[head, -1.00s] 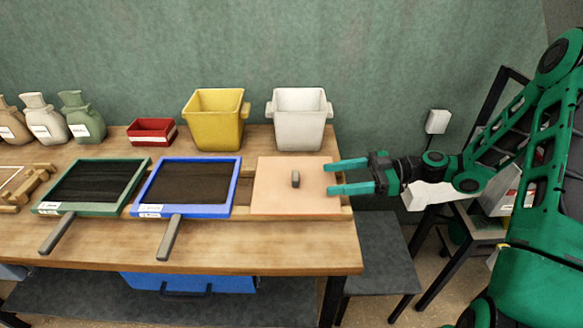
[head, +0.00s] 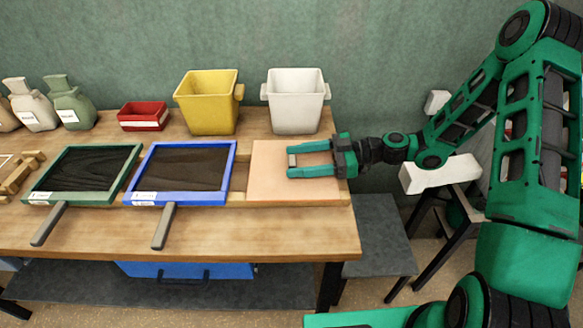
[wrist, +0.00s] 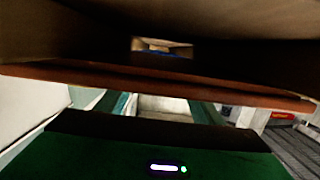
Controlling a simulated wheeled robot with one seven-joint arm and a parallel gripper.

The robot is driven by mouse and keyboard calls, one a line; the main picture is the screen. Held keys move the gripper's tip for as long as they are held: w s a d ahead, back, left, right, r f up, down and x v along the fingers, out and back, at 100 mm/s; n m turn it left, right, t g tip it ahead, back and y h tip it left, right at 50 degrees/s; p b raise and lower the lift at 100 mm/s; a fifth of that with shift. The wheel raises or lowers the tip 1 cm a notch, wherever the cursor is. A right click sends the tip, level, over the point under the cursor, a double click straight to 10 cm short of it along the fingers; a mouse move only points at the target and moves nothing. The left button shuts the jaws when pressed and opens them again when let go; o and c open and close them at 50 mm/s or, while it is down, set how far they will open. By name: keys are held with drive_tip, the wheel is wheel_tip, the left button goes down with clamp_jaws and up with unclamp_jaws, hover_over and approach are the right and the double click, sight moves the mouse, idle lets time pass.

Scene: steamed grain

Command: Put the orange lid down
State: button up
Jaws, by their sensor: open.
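The orange lid (head: 266,184) is a flat, pale orange square panel at the right end of the wooden bench in the head view. It lies level on the wooden rail, right of the blue-framed tray. A small dark knob (head: 292,160) stands up from it. My gripper (head: 290,159) reaches in from the right, over the lid. Its two green fingers are apart, one on each side of the knob, and no contact with the knob is clear. The wrist view is dark and close, with the finger ends partly hidden behind a brown edge.
A blue-framed tray (head: 233,180) and a green-framed tray (head: 133,166), each with a dark handle, lie to the left. A white bin (head: 296,101), a yellow bin (head: 208,104) and a red box (head: 143,116) stand behind.

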drive_tip(key=shift+a+f, duration=0.15)
drive_tip(key=shift+a, duration=0.75)
drive_tip(key=c, duration=1.5)
drive_tip(key=shift+r, duration=0.2)
